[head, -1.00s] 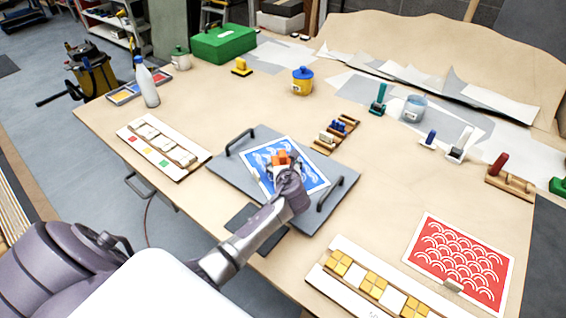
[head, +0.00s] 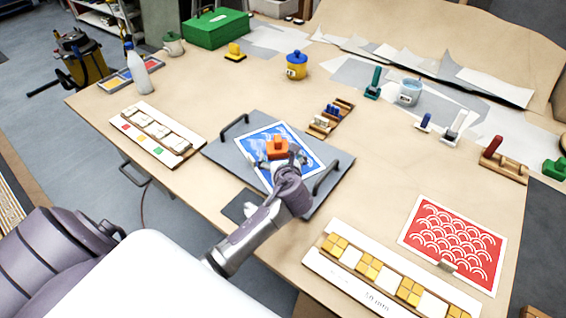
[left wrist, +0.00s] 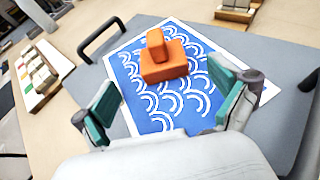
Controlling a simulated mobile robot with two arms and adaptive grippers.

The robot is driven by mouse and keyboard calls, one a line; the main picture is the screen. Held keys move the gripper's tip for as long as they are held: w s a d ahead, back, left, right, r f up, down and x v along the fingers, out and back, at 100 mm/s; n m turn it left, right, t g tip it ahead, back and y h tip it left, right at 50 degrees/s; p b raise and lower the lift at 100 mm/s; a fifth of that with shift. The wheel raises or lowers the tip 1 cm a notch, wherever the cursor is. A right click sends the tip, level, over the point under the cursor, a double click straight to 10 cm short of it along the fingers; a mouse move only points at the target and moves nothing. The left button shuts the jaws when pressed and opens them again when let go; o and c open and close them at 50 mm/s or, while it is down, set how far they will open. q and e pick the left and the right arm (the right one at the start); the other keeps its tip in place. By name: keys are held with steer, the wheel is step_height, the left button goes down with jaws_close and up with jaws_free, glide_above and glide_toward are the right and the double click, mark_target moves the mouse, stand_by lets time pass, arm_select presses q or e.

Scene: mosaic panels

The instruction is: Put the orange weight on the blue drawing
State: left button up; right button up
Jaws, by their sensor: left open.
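The orange weight (head: 277,149), a block with a smaller knob on top, stands upright on the blue drawing (head: 257,138). The drawing is a white-bordered sheet with white arcs, lying on a grey board with two dark handles. In the left wrist view the orange weight (left wrist: 165,60) rests on the upper middle of the blue drawing (left wrist: 150,112). My left gripper (head: 276,161) is just on the near side of the weight. The left wrist view shows its teal-padded fingers (left wrist: 166,112) spread wide, with the weight beyond them and nothing between them. My right gripper is out of view.
The grey board (head: 229,154) has raised handles at its left and right (head: 326,178). A red drawing (head: 453,246) and a strip of yellow and white tiles (head: 372,268) lie at the right. A tile tray (head: 157,135) lies at the left.

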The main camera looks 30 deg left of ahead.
arm_select(q)
steer(key=v, duration=0.5)
steer(key=shift+f, duration=0.1)
stand_by(0.4)
